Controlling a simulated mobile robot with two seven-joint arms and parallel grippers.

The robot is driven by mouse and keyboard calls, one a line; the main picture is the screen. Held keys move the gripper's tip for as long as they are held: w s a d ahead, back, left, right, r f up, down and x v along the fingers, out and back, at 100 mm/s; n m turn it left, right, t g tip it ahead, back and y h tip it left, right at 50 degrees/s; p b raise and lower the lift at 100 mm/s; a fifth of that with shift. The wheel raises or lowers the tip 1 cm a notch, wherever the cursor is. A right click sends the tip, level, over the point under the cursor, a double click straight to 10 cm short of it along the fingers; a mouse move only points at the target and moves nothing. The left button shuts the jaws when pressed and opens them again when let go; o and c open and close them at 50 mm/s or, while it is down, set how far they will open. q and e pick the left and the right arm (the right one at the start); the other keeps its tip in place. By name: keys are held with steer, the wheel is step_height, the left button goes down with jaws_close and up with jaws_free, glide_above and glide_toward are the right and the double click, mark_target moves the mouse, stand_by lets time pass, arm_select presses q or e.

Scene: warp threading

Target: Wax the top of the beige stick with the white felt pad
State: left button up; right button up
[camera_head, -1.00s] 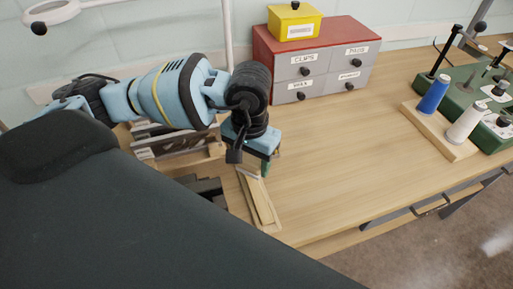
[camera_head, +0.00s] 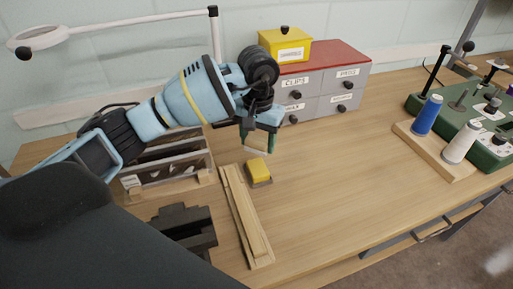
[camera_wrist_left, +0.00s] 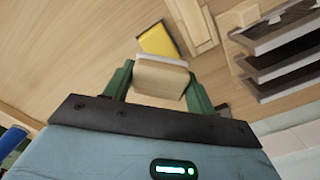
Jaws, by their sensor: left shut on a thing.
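My left gripper (camera_head: 261,143) is shut on a beige block with a white felt face, the felt pad (camera_wrist_left: 162,78). Its green fingers (camera_wrist_left: 160,84) grip the block from both sides in the left wrist view. The pad is held above the table, just behind a yellow wax block (camera_head: 259,170) that sits on a small base. The wax also shows beyond the pad in the left wrist view (camera_wrist_left: 157,38). The beige stick (camera_head: 246,212) lies in a long wooden holder left of the wax. My right gripper is not in view.
A grey drawer cabinet (camera_head: 325,92) with a yellow box (camera_head: 284,46) on top stands behind the gripper. A slotted rack (camera_head: 165,170) is at the left, with a dark stepped fixture (camera_head: 185,228) in front. Blue and white spools (camera_head: 427,115) stand at right. The middle table is clear.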

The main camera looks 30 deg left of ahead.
mark_target(258, 167)
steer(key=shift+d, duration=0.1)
